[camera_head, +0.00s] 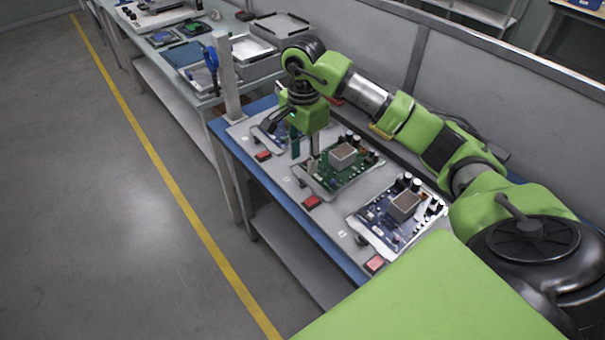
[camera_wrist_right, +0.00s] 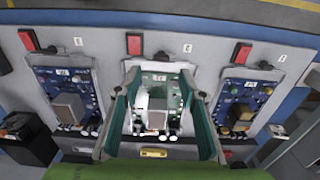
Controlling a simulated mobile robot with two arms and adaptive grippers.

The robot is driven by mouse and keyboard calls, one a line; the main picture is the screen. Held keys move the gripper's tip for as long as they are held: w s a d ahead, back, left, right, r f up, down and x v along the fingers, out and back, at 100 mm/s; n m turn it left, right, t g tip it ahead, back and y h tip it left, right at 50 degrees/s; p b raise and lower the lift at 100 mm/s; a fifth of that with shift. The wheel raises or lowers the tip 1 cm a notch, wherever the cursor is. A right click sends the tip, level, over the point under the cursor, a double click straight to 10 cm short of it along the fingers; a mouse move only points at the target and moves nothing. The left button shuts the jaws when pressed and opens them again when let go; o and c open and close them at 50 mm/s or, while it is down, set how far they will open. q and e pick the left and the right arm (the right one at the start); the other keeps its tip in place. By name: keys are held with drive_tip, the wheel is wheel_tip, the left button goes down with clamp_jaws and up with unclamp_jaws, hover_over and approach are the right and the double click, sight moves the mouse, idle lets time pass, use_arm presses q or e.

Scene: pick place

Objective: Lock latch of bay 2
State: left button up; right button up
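The middle bay holds a green circuit board (camera_head: 340,172) with a pale square block; it also shows in the wrist view (camera_wrist_right: 176,92). At its front edge a red block (camera_head: 312,202) shows, also in the wrist view (camera_wrist_right: 134,44). A small dark latch-like part (camera_wrist_right: 162,57) sits beside that block; its locked state cannot be told. The small bay labels are too small to read surely. My right gripper (camera_head: 305,163) points down over the board's far left side. Its two teal fingers (camera_wrist_right: 160,85) are apart with nothing held between them. My left gripper is out of view.
Blue boards fill the neighbouring bays, one nearer (camera_head: 385,228) and one farther (camera_head: 270,135), partly hidden by my gripper. Each has a red block in front. A grey post (camera_head: 226,75) stands beyond the far bay. A grey partition (camera_head: 480,90) runs behind the table.

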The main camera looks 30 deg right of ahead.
sight(303, 181)
wheel_tip(303, 181, down, 8)
drive_tip(key=shift+w+r+p, duration=0.15)
drive_tip(key=shift+r+p, duration=0.1)
drive_tip(key=shift+p, duration=0.15)
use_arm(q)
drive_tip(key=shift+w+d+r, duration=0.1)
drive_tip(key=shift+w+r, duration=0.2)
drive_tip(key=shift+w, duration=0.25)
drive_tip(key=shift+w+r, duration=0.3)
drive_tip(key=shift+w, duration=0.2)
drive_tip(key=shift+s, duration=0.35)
use_arm(e)
clamp_jaws()
